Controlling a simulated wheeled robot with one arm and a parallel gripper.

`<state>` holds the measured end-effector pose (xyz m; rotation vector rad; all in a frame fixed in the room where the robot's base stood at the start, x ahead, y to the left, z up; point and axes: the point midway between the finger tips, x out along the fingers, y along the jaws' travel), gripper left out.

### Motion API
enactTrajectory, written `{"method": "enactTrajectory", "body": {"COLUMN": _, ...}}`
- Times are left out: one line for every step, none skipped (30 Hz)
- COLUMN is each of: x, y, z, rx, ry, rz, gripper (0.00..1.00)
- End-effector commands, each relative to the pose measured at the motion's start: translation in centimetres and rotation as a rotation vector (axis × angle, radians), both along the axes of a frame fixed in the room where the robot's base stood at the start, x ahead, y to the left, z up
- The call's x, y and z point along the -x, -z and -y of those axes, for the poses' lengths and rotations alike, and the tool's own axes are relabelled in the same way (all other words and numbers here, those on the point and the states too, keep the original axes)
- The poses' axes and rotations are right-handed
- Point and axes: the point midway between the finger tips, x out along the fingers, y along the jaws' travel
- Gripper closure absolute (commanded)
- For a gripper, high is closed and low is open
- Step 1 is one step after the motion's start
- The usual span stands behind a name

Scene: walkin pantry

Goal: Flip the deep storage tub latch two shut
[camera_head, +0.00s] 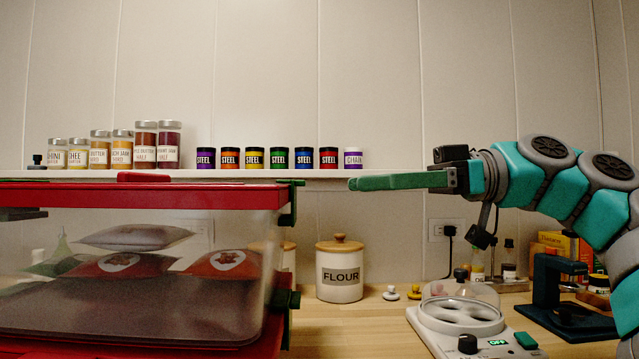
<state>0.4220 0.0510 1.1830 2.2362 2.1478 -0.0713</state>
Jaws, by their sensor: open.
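The deep storage tub (150,300) fills the left side, with clear walls and a red lid (130,196) on top. A dark green latch part (289,207) sits at the lid's right end, and another dark green part (286,300) is lower on the same side. I cannot tell which is latch two, or whether either is fully shut. Pillow-like bags (134,237) show inside the tub. My gripper (356,184) is right of the lid, apart from it, its green fingers pointing left at about lid height. It is open and empty; seen side-on, its fingers overlap.
A shelf (330,174) behind holds jars (168,145) and several small STEEL tins (279,158). A flour canister (339,270) stands on the wooden counter (350,330) right of the tub. A white appliance (470,325) and a dark blue stand (560,290) are at the right.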

Motion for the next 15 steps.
{"method": "enactTrajectory", "body": {"x": -0.8, "y": 0.0, "z": 0.5, "rx": -0.025, "ry": -0.002, "rz": 0.000, "gripper": 0.07}}
{"method": "enactTrajectory", "body": {"x": -1.1, "y": 0.1, "z": 0.7, "rx": -0.035, "ry": -0.003, "rz": 0.001, "gripper": 0.07}}
{"method": "enactTrajectory", "body": {"x": -1.5, "y": 0.1, "z": 0.9, "rx": -0.044, "ry": -0.004, "rz": 0.003, "gripper": 0.07}}
{"method": "enactTrajectory", "body": {"x": -1.7, "y": 0.2, "z": 1.0, "rx": -0.050, "ry": -0.005, "rz": 0.003, "gripper": 0.07}}
{"method": "enactTrajectory", "body": {"x": -1.8, "y": 0.2, "z": 1.1, "rx": -0.055, "ry": -0.005, "rz": 0.004, "gripper": 0.07}}
{"method": "enactTrajectory", "body": {"x": -2.0, "y": 0.3, "z": 1.2, "rx": -0.059, "ry": -0.004, "rz": 0.005, "gripper": 0.07}}
{"method": "enactTrajectory", "body": {"x": -2.1, "y": 0.3, "z": 1.2, "rx": -0.060, "ry": -0.003, "rz": 0.006, "gripper": 0.07}}
{"method": "enactTrajectory", "body": {"x": -2.1, "y": 0.3, "z": 1.2, "rx": -0.061, "ry": -0.003, "rz": 0.007, "gripper": 0.07}}
{"method": "enactTrajectory", "body": {"x": -2.1, "y": 0.3, "z": 1.1, "rx": -0.060, "ry": -0.003, "rz": 0.008, "gripper": 0.07}}
{"method": "enactTrajectory", "body": {"x": -2.0, "y": 0.3, "z": 1.0, "rx": -0.059, "ry": -0.003, "rz": 0.009, "gripper": 0.07}}
{"method": "enactTrajectory", "body": {"x": -2.0, "y": 0.3, "z": 0.9, "rx": -0.057, "ry": -0.002, "rz": 0.010, "gripper": 0.07}}
{"method": "enactTrajectory", "body": {"x": -2.0, "y": 0.3, "z": 0.7, "rx": -0.055, "ry": -0.002, "rz": 0.011, "gripper": 0.07}}
{"method": "enactTrajectory", "body": {"x": -1.9, "y": 0.3, "z": 0.5, "rx": -0.054, "ry": -0.002, "rz": 0.012, "gripper": 0.07}}
{"method": "enactTrajectory", "body": {"x": -1.9, "y": 0.2, "z": 0.4, "rx": -0.053, "ry": -0.002, "rz": 0.013, "gripper": 0.07}}
{"method": "enactTrajectory", "body": {"x": -1.9, "y": 0.3, "z": 0.2, "rx": -0.051, "ry": -0.001, "rz": 0.013, "gripper": 0.07}}
